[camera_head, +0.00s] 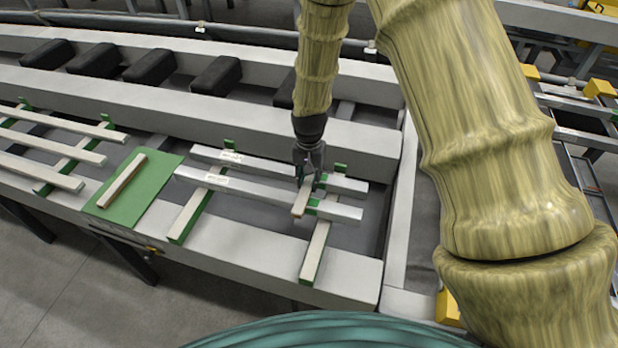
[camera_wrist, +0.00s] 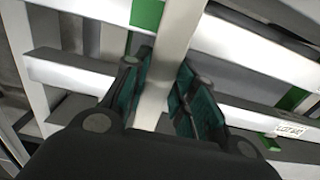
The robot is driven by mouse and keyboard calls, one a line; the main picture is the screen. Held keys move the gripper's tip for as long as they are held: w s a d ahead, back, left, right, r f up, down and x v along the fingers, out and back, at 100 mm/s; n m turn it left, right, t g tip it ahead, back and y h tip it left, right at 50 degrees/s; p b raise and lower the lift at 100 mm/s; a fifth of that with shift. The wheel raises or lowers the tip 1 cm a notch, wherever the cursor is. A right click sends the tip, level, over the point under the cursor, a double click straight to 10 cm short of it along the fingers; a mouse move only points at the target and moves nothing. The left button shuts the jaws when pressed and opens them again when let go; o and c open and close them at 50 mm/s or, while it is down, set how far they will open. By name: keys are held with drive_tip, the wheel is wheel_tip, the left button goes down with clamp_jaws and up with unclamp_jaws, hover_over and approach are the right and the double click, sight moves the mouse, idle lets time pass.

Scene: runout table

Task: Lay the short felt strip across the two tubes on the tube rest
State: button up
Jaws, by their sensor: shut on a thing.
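Two pale square tubes lie side by side on the tube rest: a far tube (camera_head: 262,166) and a near tube (camera_head: 255,191). The tube rest shows as two cross bars edged in green, a left bar (camera_head: 192,214) and a right bar (camera_head: 316,246). My gripper (camera_head: 309,183) is shut on the short felt strip (camera_head: 301,204), near the right ends of the tubes. The strip points across the tubes, its near end over the near tube. In the wrist view the strip (camera_wrist: 180,30) runs between the fingers (camera_wrist: 163,92). I cannot tell whether it touches the tubes.
A longer pale strip (camera_head: 122,180) lies on a green mat (camera_head: 155,193) to the left. More pale bars (camera_head: 65,147) lie on another rest at far left. Dark blocks (camera_head: 152,66) line the back channel. The table's front ledge (camera_head: 245,247) is mostly clear.

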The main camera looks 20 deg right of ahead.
sight(309, 180)
drive_tip(key=shift+f, duration=0.35)
drive_tip(key=o, duration=1.1)
drive_tip(key=shift+r, duration=0.1)
wheel_tip(309, 180, up, 12)
drive_tip(key=shift+f, duration=0.1)
